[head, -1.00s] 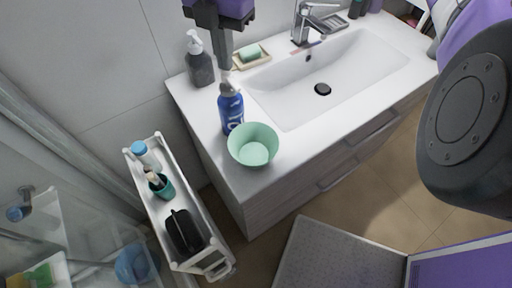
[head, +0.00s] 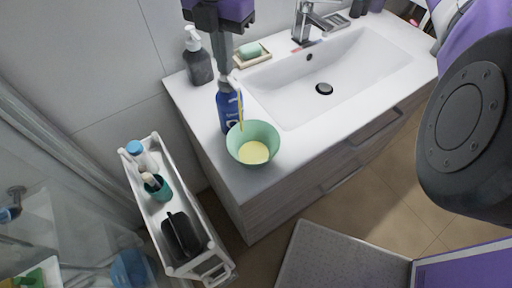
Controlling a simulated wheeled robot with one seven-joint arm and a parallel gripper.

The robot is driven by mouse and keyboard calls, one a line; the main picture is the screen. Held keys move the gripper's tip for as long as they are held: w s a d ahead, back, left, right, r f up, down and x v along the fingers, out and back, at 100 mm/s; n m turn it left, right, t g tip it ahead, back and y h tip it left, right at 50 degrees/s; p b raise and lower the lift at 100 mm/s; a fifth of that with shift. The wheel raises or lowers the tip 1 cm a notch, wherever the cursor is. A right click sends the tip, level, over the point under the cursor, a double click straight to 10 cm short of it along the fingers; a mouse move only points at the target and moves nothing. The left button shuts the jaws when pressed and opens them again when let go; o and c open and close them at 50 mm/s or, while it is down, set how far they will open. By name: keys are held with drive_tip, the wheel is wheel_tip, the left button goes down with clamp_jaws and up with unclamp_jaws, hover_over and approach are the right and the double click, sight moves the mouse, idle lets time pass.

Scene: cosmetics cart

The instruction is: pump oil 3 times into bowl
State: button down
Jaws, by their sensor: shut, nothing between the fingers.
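A blue pump bottle (head: 229,112) stands upright on the white counter near its left front part. A green bowl (head: 264,133) stands right in front of it. A yellow stream of oil (head: 240,108) runs from the bottle's nozzle down into the bowl, and a pool of yellow oil (head: 253,152) covers the bowl's bottom. My gripper (head: 224,70) is shut, pointing down, with its fingertips on or just above the pump head. The pump head is partly hidden by the fingers, so contact is hard to see.
A dark grey soap dispenser (head: 197,62) stands left of my gripper. A green soap on a dish (head: 250,51) lies behind the bottle. The sink basin (head: 340,75) is to the right. A white cart (head: 196,225) with bottles stands below left.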

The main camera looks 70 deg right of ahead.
drive_tip(key=shift+r, duration=0.2)
drive_tip(key=shift+r+p, duration=0.6)
drive_tip(key=shift+r, duration=0.6)
drive_tip(key=shift+f+b, duration=0.25)
drive_tip(key=shift+b, duration=0.1)
drive_tip(key=shift+f+b, duration=0.35)
drive_tip(key=shift+b, duration=0.05)
drive_tip(key=shift+f+b, duration=0.85)
drive_tip(key=shift+b, duration=0.2)
drive_tip(key=shift+r, duration=0.1)
drive_tip(key=shift+r+p, duration=0.65)
drive_tip(key=shift+r, duration=0.7)
wheel_tip(320, 180, up, 6)
drive_tip(key=p, duration=0.1)
drive_tip(key=shift+p, duration=0.4)
